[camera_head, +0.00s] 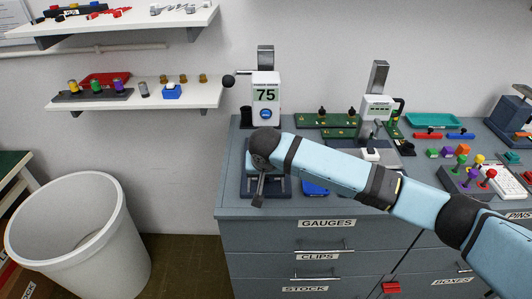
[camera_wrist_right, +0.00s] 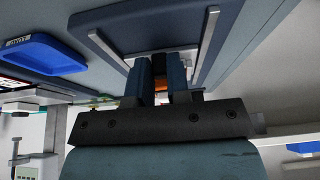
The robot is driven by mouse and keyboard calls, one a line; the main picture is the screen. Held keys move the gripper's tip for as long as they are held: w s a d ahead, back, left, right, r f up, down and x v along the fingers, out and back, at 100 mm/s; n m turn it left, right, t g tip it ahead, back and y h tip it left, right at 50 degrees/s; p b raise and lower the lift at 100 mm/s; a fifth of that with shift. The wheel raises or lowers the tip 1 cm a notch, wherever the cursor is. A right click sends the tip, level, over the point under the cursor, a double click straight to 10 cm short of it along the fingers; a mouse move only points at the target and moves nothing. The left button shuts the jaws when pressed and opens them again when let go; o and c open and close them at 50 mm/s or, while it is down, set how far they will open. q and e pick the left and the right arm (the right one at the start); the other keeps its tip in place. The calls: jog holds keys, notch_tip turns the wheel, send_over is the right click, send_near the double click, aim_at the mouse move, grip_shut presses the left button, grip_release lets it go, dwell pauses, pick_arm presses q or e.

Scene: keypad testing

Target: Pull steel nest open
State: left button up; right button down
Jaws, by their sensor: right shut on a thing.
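The test station with a green-lit "75" display (camera_head: 265,95) stands at the left end of the bench. At its foot is a dark base with pale rails (camera_head: 283,187), where the steel nest is mostly hidden by my right arm. My right gripper (camera_head: 258,190) reaches down over this base. In the right wrist view its two dark fingers (camera_wrist_right: 161,72) are shut on a small part that I take to be the nest's grip, with orange showing between them. Pale rails (camera_wrist_right: 208,45) run along a dark plate beyond the fingers. How far the nest is out cannot be told. My left gripper is not in view.
A blue tray (camera_head: 315,188) lies just right of the base; it also shows in the right wrist view (camera_wrist_right: 42,53). A second station (camera_head: 377,107), green boards and knobbed blocks stand further right. A white bin (camera_head: 80,235) stands on the floor left of the bench.

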jog(key=shift+s+p, duration=0.45)
jog(key=shift+s, duration=0.45)
jog(key=c, duration=1.1)
grip_release()
jog(key=v, duration=1.3)
jog(key=shift+s+r, duration=0.2)
jog(key=shift+r, duration=0.1)
